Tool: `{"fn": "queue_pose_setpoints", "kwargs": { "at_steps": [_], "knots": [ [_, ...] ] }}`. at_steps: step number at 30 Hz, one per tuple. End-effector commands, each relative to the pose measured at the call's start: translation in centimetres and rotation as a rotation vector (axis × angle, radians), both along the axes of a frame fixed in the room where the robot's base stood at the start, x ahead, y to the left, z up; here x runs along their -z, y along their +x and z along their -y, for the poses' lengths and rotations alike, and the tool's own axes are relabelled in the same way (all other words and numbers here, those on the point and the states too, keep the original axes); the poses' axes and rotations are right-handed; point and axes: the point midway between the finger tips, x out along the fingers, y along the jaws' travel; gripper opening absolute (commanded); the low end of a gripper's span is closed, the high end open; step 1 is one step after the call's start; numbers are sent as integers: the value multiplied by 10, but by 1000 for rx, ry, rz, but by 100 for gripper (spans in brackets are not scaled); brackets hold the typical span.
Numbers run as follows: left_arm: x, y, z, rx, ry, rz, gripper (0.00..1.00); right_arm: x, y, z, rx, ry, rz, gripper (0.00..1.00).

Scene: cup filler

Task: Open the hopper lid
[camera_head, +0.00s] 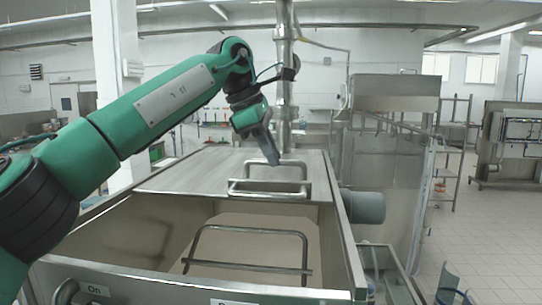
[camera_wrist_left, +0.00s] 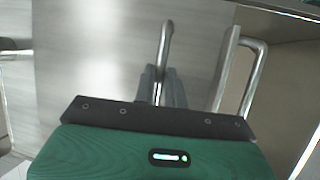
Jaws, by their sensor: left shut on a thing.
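The hopper lid (camera_head: 185,176) is a flat steel panel over the rear part of the hopper (camera_head: 352,262), whose front part is uncovered. The lid's bar handle (camera_head: 303,168) stands up near the lid's front edge. My left gripper (camera_head: 273,160) reaches down from above and is shut on this handle. In the left wrist view the fingers (camera_wrist_left: 162,88) close around the handle bar (camera_wrist_left: 166,42), with the lid surface (camera_wrist_left: 95,60) behind. The fingers hide part of the bar. My right gripper is not in view.
A second metal bar (camera_head: 265,194) sits at the lid's front edge. Another bar frame (camera_head: 250,229) shows across the hopper opening. A vertical steel pipe (camera_head: 284,80) rises behind the lid. A grey cylinder (camera_head: 363,207) is at the hopper's right side. Free floor lies at right.

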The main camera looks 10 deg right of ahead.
Motion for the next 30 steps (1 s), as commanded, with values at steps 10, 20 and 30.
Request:
{"fn": "queue_pose_setpoints", "kwargs": {
  "at_steps": [10, 20, 30],
  "knots": [
    [-1, 16, -1, 0, 1, 4, 0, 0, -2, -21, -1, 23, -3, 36],
    [0, 17, -1, 0, 1, 3, 0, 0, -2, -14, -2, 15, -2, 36],
    [0, 17, -1, 1, 2, 1, 34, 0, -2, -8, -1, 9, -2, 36]
  ]
}}
